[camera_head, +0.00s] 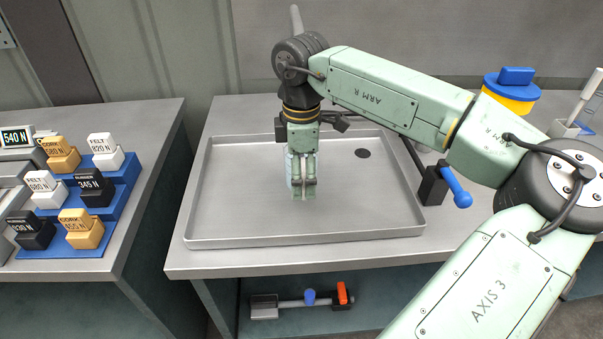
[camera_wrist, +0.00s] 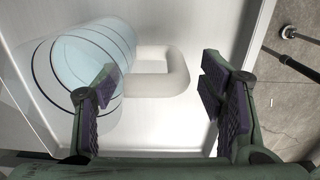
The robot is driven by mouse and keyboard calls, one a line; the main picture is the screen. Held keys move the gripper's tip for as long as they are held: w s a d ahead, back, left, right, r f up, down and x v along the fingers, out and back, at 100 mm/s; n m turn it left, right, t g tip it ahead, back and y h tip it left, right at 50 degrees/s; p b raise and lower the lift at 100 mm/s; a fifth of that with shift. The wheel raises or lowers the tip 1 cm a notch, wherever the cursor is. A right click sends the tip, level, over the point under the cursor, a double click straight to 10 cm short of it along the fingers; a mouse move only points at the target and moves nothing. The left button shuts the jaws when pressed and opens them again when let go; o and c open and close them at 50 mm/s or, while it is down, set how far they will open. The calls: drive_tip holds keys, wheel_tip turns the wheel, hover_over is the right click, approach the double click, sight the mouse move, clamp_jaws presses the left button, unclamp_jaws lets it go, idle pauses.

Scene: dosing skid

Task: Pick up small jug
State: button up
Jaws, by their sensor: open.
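The small jug (camera_wrist: 85,60) is a clear cylinder with pale blue contents, dark ring lines and a thick white handle (camera_wrist: 165,72). In the head view the jug (camera_head: 290,168) stands in the metal tray (camera_head: 230,215), mostly hidden behind my gripper (camera_head: 304,188). In the wrist view my gripper (camera_wrist: 158,88) is open, with purple-padded fingers. The left finger overlaps the jug's body in the picture, and the right finger is right of the handle. The handle shows between them. I cannot tell whether either finger touches the jug.
The tray has a dark round drain (camera_head: 362,153) and free room around the jug. A blue-handled fitting (camera_head: 455,187) stands at its right. A yellow and blue container (camera_head: 512,90) is behind my arm. Labelled blocks sit on a blue stepped stand (camera_head: 115,195) at left.

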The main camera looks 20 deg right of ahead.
drive_tip(key=shift+c, duration=0.3)
clamp_jaws()
idle(0.5)
